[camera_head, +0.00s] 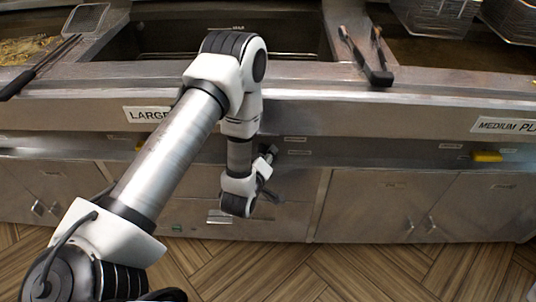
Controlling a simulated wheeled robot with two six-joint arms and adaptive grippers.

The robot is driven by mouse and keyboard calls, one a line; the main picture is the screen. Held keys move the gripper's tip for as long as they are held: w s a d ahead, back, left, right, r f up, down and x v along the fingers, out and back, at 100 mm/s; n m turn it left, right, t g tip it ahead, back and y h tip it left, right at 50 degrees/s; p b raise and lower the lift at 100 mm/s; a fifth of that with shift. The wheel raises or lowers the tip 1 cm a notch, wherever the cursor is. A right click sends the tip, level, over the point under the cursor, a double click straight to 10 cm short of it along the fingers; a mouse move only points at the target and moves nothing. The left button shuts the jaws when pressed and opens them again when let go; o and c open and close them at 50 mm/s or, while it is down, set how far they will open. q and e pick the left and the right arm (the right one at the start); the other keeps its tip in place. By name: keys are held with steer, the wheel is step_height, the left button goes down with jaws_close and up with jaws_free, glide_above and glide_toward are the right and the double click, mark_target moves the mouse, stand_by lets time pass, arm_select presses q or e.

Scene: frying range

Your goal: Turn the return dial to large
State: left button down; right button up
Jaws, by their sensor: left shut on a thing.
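My left arm reaches in from the left, over the front of the fryer range. My left gripper (268,155) is at the front panel below the range's front ledge, to the right of and below the "LARGE" label (146,114). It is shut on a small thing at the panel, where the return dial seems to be. The fingers and wrist hide the dial, so its setting cannot be read. My right gripper is not in view.
A pair of tongs (378,72) lies over the front ledge, and another long utensil (38,70) lies at the left. A yellow handle (487,156) shows under the "MEDIUM" label (503,126). Cabinet doors (378,205) are below; the wooden floor (330,270) is clear.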

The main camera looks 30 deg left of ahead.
arm_select(q)
steer(key=m+g+y+p, duration=0.1)
steer(key=m+p, duration=0.1)
steer(key=m, duration=0.1)
steer(key=shift+r+g+p, duration=0.1)
steer(key=shift+g+p, duration=0.2)
steer(key=shift+m+g+y+p, duration=0.4)
steer(key=shift+m+y+p, duration=0.15)
steer(key=shift+m, duration=0.35)
steer(key=shift+m+g+y+p, duration=0.3)
steer(key=shift+m+g+y, duration=0.3)
steer(key=shift+m, duration=0.4)
steer(key=c, duration=1.3)
jaws_free()
steer(key=shift+s, duration=0.1)
